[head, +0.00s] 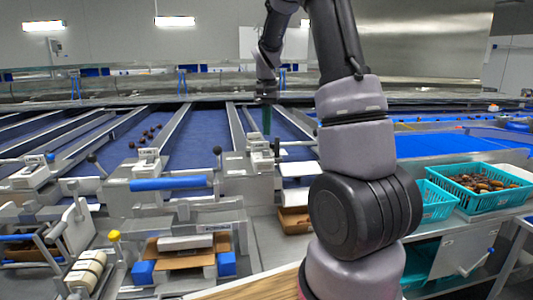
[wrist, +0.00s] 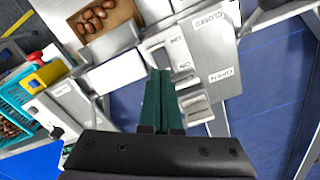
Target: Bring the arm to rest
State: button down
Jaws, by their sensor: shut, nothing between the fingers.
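My arm rises on the right of the head view, arches over out of the top of the picture and comes down again near the middle. My gripper (head: 266,122) points downward there, in front of the blue sloping lanes. In the wrist view my gripper's green fingers (wrist: 160,92) lie side by side, shut with nothing between them. Behind them in that view is a grey metal unit (wrist: 215,45) with labels reading CLOSED, ON and OPEN. I cannot tell the exact height of the fingertips above it.
A teal crate of dates (head: 455,202) stands at the right, with another teal crate (head: 428,208) beside it. A cardboard box with dates (wrist: 73,24) shows in the wrist view. Grey machines with levers and a blue bar (head: 168,184) fill the left. Open air surrounds my gripper.

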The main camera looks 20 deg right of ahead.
dwell(0.3)
jog(key=s+a+r+n+t+y, duration=0.1)
jog(key=s+a+r+n+t, duration=0.3)
jog(key=s+r, duration=0.75)
jog(key=s+a+r+t, duration=0.1)
jog(key=s+a, duration=0.1)
jog(key=s, duration=0.5)
jog(key=s+a+r+t+y, duration=0.1)
jog(key=s+a+t, duration=0.1)
jog(key=s, duration=0.6)
jog(key=shift+s+a+r, duration=0.2)
jog(key=shift+a+r, duration=0.1)
jog(key=shift+a, duration=0.25)
jog(key=shift+d, duration=0.1)
